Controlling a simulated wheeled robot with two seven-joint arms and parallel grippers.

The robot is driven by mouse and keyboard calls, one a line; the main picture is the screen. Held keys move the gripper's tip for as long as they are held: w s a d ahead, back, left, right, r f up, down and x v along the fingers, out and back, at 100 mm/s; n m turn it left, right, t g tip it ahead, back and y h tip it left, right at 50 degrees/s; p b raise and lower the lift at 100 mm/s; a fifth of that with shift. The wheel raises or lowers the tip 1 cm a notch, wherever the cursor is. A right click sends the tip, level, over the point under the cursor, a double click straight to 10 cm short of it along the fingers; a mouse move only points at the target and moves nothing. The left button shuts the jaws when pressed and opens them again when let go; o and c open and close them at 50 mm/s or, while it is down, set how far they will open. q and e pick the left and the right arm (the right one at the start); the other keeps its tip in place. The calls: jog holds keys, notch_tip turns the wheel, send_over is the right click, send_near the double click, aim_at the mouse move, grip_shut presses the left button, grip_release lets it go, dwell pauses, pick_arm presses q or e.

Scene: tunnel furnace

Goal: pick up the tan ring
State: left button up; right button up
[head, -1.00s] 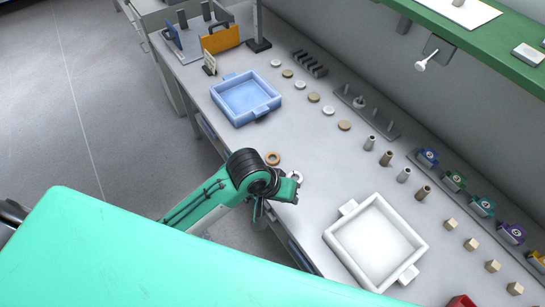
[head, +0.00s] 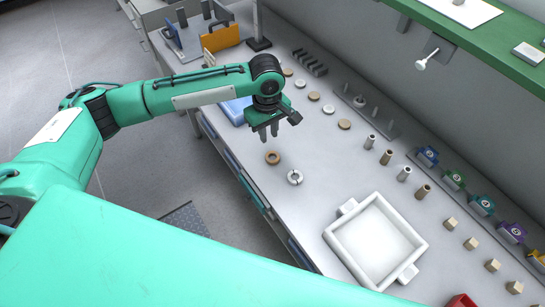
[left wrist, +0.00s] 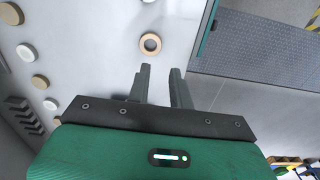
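The tan ring (head: 273,157) lies flat on the grey table near its front edge. In the left wrist view the tan ring (left wrist: 150,44) lies just beyond the fingertips, its hole facing the camera. My left gripper (head: 268,137) hangs above the table, fingers pointing down, a little behind the ring in the head view. In the left wrist view the two fingers of my left gripper (left wrist: 160,70) stand apart with nothing between them. My right gripper is not in view.
A white ring (head: 294,177) lies close to the tan ring. A white tray (head: 335,247) stands to the right. A blue tray (head: 233,110) is partly hidden behind my left arm. Several discs (head: 314,96) and small cylinders (head: 404,173) line the table farther back.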

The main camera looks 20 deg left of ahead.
pick_arm(q)
jog(key=p, duration=0.2)
send_over(268, 159)
jog(key=shift+n, duration=0.3)
notch_tip(268, 159, down, 8)
jog(key=shift+s+a+r, duration=0.1)
jog(key=shift+a+r, duration=0.05)
jog(key=shift+f+p, duration=0.35)
jog(key=shift+f, duration=0.15)
notch_tip(268, 159, down, 4)
jog(key=shift+f+p, duration=0.15)
jog(key=shift+p, duration=0.65)
jog(key=shift+f, duration=0.15)
grip_shut()
